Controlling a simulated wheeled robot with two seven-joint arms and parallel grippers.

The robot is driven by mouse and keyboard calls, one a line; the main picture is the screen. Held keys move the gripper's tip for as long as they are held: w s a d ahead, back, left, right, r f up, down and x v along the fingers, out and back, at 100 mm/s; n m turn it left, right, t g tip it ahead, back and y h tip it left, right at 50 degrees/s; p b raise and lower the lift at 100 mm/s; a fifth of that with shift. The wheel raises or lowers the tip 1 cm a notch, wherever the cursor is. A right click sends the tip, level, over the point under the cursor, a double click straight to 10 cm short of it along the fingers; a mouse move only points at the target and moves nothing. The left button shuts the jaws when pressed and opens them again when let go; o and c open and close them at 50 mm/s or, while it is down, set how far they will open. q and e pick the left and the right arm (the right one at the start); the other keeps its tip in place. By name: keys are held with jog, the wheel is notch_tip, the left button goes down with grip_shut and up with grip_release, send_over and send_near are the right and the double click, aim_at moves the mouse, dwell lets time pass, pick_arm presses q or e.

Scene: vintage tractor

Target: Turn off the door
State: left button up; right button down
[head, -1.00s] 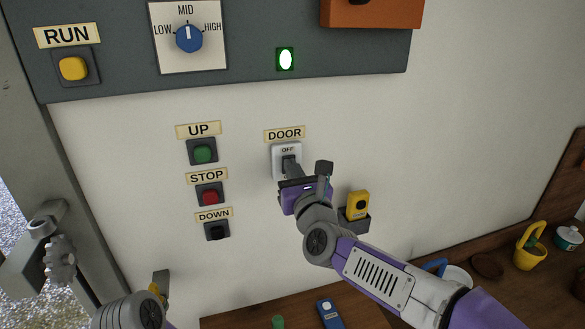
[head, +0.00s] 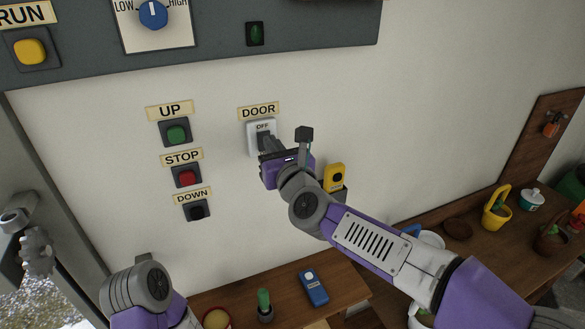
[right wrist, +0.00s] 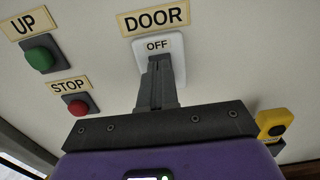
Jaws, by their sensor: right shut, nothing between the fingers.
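The white door switch (head: 252,131) is on the wall under the DOOR label (head: 258,111), with OFF printed at its top. My right gripper (head: 264,138) is shut and empty, its fingertips at the switch's face just below the OFF lettering. The right wrist view shows the switch plate (right wrist: 174,46) with the shut fingers (right wrist: 157,66) covering its middle and lower part. The switch's lever is hidden, and I cannot tell its position. The indicator light (head: 255,34) on the grey panel above is dark green, unlit. My left arm shows at the lower left, its gripper out of view.
Green UP (head: 176,134), red STOP (head: 186,177) and black DOWN (head: 197,210) buttons are left of the switch. A yellow device (head: 335,177) hangs right of my gripper. Below, a wooden bench holds a blue device (head: 314,288).

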jog(key=r+v, duration=0.2)
jog(key=v, duration=0.9)
jog(key=shift+s+d+b, duration=0.2)
jog(key=shift+d+b, duration=0.2)
jog(key=shift+f, duration=0.1)
